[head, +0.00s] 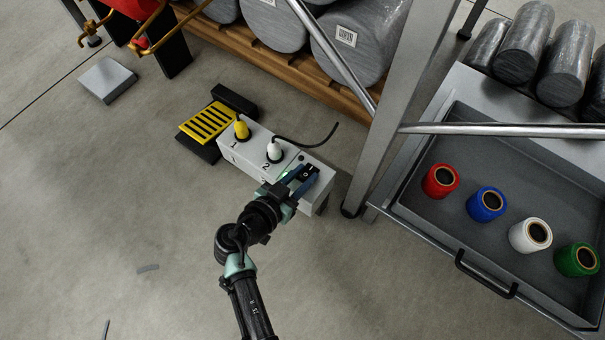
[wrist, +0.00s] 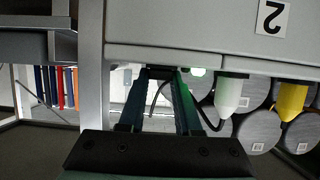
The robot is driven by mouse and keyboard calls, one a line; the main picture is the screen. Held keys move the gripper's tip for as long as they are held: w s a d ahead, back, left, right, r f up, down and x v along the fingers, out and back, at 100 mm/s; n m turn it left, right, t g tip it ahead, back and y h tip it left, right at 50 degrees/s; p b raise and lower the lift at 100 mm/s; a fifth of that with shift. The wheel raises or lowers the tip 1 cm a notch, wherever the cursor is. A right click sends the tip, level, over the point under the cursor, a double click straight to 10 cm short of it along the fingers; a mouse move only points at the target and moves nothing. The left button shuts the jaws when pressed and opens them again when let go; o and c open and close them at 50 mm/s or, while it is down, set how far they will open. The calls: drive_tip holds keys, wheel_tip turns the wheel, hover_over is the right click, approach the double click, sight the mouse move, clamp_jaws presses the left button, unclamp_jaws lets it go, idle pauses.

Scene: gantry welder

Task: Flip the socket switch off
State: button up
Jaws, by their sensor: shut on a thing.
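The light grey socket box (head: 232,170) stands on the floor, with a yellow plug by the number 1 and a white plug by the number 2. The small black socket switch (head: 309,170) is at its right end, beside a lit green lamp (wrist: 197,71). My gripper (head: 303,177) reaches over the box's top. Its two blue fingers close on the switch, which they partly hide. In the wrist view the fingertips (wrist: 162,80) flank the dark switch (wrist: 160,72). Which way the switch is set cannot be told.
The grey drawer (head: 420,225) with several coloured spools is further right. A black cable (head: 318,142) curls behind the box.

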drive_tip(key=shift+f, duration=0.1)
clamp_jaws()
drive_tip(key=shift+f+b, duration=0.35)
drive_tip(key=shift+b, duration=0.85)
drive_tip(key=b, duration=0.2)
drive_tip(key=t+h+b, duration=0.1)
drive_tip(key=b, duration=0.1)
drive_tip(key=shift+s+f+t, duration=0.15)
drive_tip(key=shift+f+t, duration=0.1)
drive_tip(key=shift+t, duration=0.05)
drive_tip(key=shift+a+r+t+h, duration=0.1)
drive_tip(key=shift+r+t+h, duration=0.15)
drive_tip(key=shift+t+h, duration=0.4)
drive_tip(key=o, duration=1)
unclamp_jaws()
